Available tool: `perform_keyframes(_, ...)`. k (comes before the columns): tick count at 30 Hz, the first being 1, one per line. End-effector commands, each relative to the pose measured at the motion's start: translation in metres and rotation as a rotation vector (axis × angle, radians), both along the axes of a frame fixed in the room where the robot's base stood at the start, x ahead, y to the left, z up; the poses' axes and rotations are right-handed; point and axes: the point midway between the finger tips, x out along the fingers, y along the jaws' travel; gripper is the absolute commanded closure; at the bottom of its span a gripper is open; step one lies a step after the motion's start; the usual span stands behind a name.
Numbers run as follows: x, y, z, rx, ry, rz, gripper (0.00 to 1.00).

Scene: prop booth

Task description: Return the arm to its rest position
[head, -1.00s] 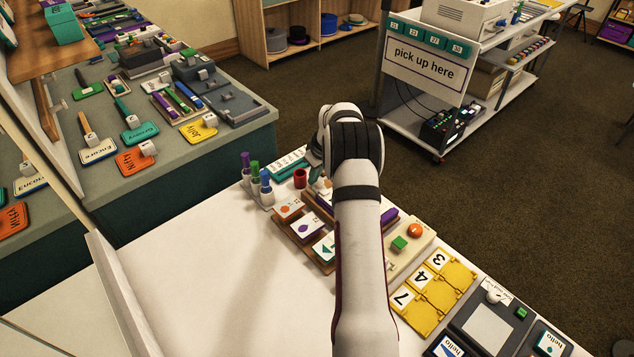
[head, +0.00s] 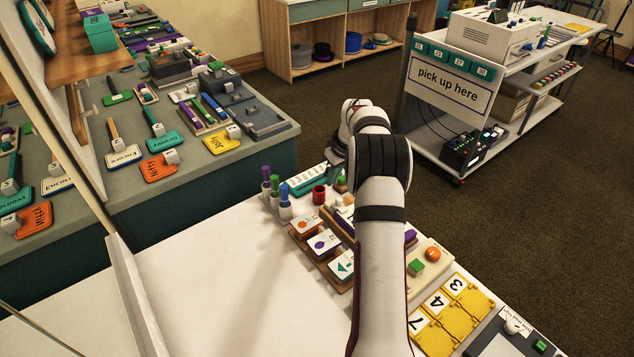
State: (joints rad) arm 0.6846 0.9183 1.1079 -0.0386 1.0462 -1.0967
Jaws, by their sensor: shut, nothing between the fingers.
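My white arm with dark bands reaches forward from the bottom edge of the head view, over the right part of the white table (head: 230,300). My gripper (head: 338,167) is mostly hidden behind my own wrist and forearm. Only a small grey-green part of it shows at the wrist's left side, above the far end of the table. It is shut, and no held thing shows. How high it is above the items there I cannot tell.
Under and beside my arm are a wooden tray with cards (head: 322,243), upright markers (head: 275,190), a red cup (head: 319,194) and a yellow number tray (head: 465,318). A panel edge (head: 128,290) stands at left. The table's left-middle is clear.

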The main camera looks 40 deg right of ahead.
Motion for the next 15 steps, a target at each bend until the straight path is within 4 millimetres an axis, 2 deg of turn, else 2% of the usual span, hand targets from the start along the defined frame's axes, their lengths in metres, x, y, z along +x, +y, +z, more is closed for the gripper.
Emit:
perform_keyframes(4,0.000,0.005,0.004,0.004,0.002,-0.002,1.00)
perform_keyframes(5,0.000,0.013,0.010,0.009,0.003,-0.006,1.00)
perform_keyframes(7,-0.003,0.047,0.035,0.036,0.016,-0.026,1.00)
perform_keyframes(8,-0.007,0.068,0.050,0.053,0.026,-0.040,1.00)
perform_keyframes(9,-0.017,0.102,0.070,0.080,0.043,-0.065,1.00)
perform_keyframes(11,-0.041,0.156,0.099,0.120,0.078,-0.108,1.00)
perform_keyframes(12,-0.063,0.191,0.114,0.144,0.103,-0.140,1.00)
perform_keyframes(14,-0.103,0.239,0.131,0.174,0.145,-0.188,1.00)
perform_keyframes(15,-0.134,0.268,0.139,0.191,0.173,-0.221,1.00)
